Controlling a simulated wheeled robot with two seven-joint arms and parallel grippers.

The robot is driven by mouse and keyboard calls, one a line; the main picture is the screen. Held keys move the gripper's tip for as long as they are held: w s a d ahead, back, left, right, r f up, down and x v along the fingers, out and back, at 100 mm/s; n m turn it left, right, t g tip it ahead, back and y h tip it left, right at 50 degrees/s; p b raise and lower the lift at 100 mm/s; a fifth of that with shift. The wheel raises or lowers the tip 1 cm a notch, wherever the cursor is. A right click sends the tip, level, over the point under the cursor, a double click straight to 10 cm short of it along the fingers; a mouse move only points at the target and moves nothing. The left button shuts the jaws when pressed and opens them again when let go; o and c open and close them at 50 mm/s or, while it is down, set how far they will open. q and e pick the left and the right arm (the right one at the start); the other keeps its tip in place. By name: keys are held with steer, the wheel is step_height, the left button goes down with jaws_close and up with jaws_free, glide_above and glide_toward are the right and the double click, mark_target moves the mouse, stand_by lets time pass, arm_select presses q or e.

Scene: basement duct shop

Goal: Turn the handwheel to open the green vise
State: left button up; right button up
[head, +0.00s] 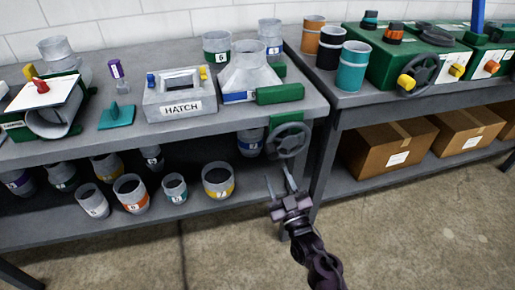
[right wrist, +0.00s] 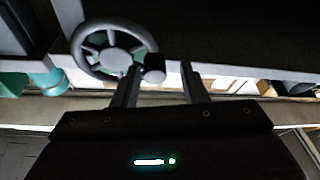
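The green vise (head: 280,94) is at the front right corner of the left bench, its upper green block beside a grey sheet-metal transition piece. Its dark grey handwheel (head: 289,140) hangs below the bench edge, facing me. My right gripper (head: 279,179) is just below the handwheel, fingers apart and pointing up at it. In the right wrist view the spoked handwheel (right wrist: 113,48) is at upper left, and its round knob (right wrist: 153,68) appears near the left fingertip, between the fingers. I cannot tell whether they touch. My left gripper is in neither view.
A grey HATCH box (head: 180,94) and duct parts stand on the bench. Several collars, one of them (head: 218,180), sit on its lower shelf. A second bench at right holds green machines with another handwheel (head: 418,75) and cardboard boxes (head: 388,148). The floor in front is clear.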

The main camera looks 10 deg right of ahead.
mark_target(274, 158)
steer(key=r, duration=0.1)
steer(key=w+r, duration=0.1)
steer(key=shift+d+r+t, duration=0.1)
steer(key=shift+r+t, duration=0.25)
steer(key=shift+t, duration=0.05)
steer(key=x, duration=0.6)
steer(key=shift+w+r, duration=0.1)
steer(key=shift+w, duration=0.25)
steer(key=shift+c, duration=0.4)
jaws_close()
